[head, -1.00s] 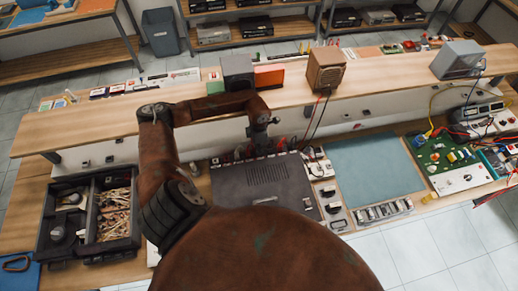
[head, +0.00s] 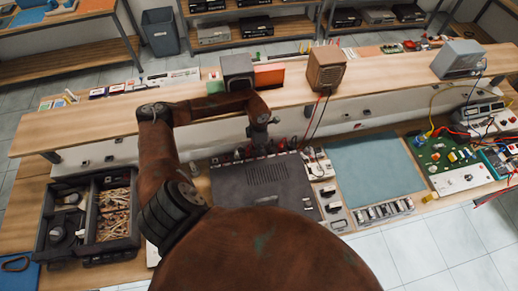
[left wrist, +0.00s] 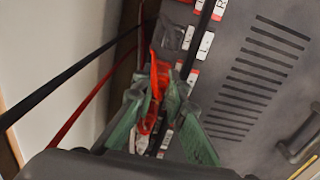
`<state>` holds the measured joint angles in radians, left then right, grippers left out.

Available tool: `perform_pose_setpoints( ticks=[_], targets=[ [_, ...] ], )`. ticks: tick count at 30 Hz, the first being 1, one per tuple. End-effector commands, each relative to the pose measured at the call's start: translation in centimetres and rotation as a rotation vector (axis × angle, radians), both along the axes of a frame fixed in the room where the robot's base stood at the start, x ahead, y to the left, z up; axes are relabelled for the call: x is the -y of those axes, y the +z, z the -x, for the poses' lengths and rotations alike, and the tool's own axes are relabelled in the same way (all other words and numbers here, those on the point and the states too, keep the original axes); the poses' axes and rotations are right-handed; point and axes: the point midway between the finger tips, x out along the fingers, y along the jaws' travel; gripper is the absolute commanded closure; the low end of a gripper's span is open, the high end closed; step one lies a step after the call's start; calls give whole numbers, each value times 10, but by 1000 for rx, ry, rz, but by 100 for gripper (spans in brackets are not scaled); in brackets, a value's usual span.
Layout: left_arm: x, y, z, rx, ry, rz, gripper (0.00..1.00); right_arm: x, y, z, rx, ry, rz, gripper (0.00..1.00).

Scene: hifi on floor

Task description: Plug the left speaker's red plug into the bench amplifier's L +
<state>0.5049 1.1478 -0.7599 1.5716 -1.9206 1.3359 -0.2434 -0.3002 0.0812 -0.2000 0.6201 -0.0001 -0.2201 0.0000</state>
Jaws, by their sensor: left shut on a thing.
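The bench amplifier (head: 268,182) is a dark grey, slotted box on the bench, with its terminal edge toward the shelf. In the left wrist view its lid (left wrist: 255,75) fills the right side, with red and white labels along the terminal edge. My left gripper (head: 258,148) is over that edge. Its green fingers (left wrist: 157,98) are shut on a red plug (left wrist: 153,85) beside the labels. I cannot tell whether the plug's tip is in a socket. A dark grey speaker (head: 237,67) and a wooden speaker (head: 326,68) stand on the shelf. My right gripper is out of view.
A black tray of small parts (head: 90,212) lies left of the amplifier. A blue-green mat (head: 372,172) and a green circuit board (head: 450,152) lie to the right. The raised shelf (head: 100,128) runs behind the amplifier. Red and black cables (left wrist: 75,118) hang close to the gripper.

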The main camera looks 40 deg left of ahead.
Motion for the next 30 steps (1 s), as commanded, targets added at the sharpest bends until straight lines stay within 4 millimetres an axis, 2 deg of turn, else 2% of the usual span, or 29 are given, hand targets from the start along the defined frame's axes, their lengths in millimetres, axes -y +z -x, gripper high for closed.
perform_pose_setpoints(
  ticks=[30],
  targets=[
    [0, -1, 0, 0, 0, 0, 100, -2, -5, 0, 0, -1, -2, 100]
  ],
)
